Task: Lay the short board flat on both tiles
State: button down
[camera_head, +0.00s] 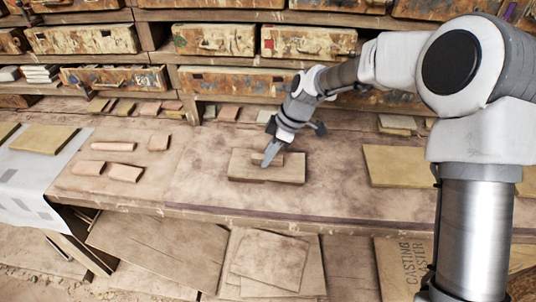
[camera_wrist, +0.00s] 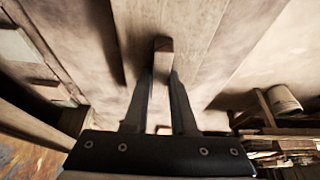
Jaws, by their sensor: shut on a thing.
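The short board (camera_head: 244,171), a flat brown wooden piece, is near the middle of the bench. A small narrow block (camera_wrist: 163,44) shows at the board's middle, between my fingers. My gripper (camera_head: 268,158) is shut on this block, and its fingers point down over the board. The board fills the upper middle of the wrist view (camera_wrist: 188,30), with dark shadow beside it. I cannot see any tile under the board, nor tell whether it rests or hangs just above something. Loose pinkish tiles lie to the left, among them one long tile (camera_head: 113,146) and one small tile (camera_head: 158,142).
Two more tiles (camera_head: 125,173) lie at the bench's left front. A yellowish board (camera_head: 398,165) lies to the right, another (camera_head: 43,139) at far left on a pale cloth. Shelves of worn boxes (camera_head: 225,81) stand behind. The bench between the short board and right-hand board is clear.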

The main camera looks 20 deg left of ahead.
jog(key=shift+f, duration=0.15)
jog(key=c, duration=0.7)
grip_release()
jog(key=shift+o, duration=0.2)
jog(key=p+v, duration=0.1)
jog(key=v, duration=1.6)
jog(key=shift+r, duration=0.25)
jog(key=shift+r, duration=0.1)
notch_tip(320, 180, up, 7)
jog(key=p, duration=0.5)
